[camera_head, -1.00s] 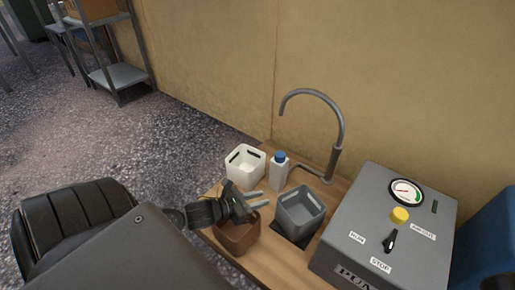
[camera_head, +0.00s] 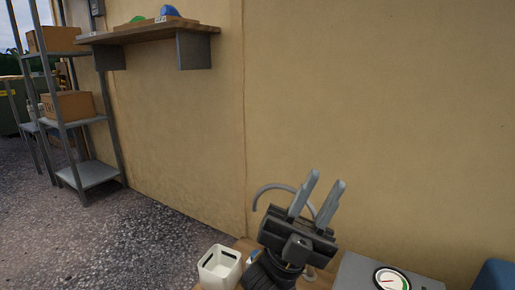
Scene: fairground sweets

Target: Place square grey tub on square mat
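My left gripper (camera_head: 328,180) is raised in front of the tan wall, with its two grey fingers pointing up. The fingers are apart and nothing is between them. The gripper hides part of the tap and the counter behind it. The square grey tub and the square mat are not visible in the current view. My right gripper is not in view.
A white tub (camera_head: 220,268) stands on the wooden counter at the bottom. The curved tap (camera_head: 268,188) is behind my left gripper. The grey gauge box (camera_head: 355,272) is at lower right. A wall shelf (camera_head: 150,33) and a metal rack (camera_head: 92,172) are at left.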

